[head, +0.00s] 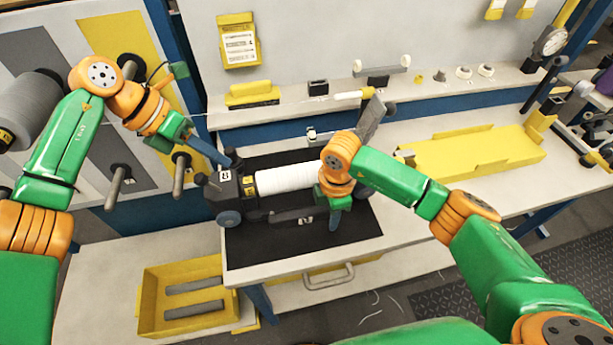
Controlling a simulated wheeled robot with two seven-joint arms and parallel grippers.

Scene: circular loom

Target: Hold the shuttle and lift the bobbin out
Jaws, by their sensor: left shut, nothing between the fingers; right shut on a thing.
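The shuttle (229,200), a dark wheeled frame, sits on a black mat (350,228) on the white table. The bobbin (285,179), a white wound cylinder, lies lengthwise in it; its right end is hidden behind my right gripper. My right gripper (335,220) points down at the right part of the shuttle's front side and is shut, seemingly on the shuttle's frame; the exact contact is hard to see. My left gripper (226,160) is shut and empty, its tip just above the shuttle's left end, apart from the bobbin.
A yellow tray (470,153) lies on the table at the right. A yellow bin (150,300) with grey bars stands lower left. A back shelf (290,112) holds small parts. Pegs (118,185) stick out from a panel at the left. A drawer handle (328,282) is at the table's front.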

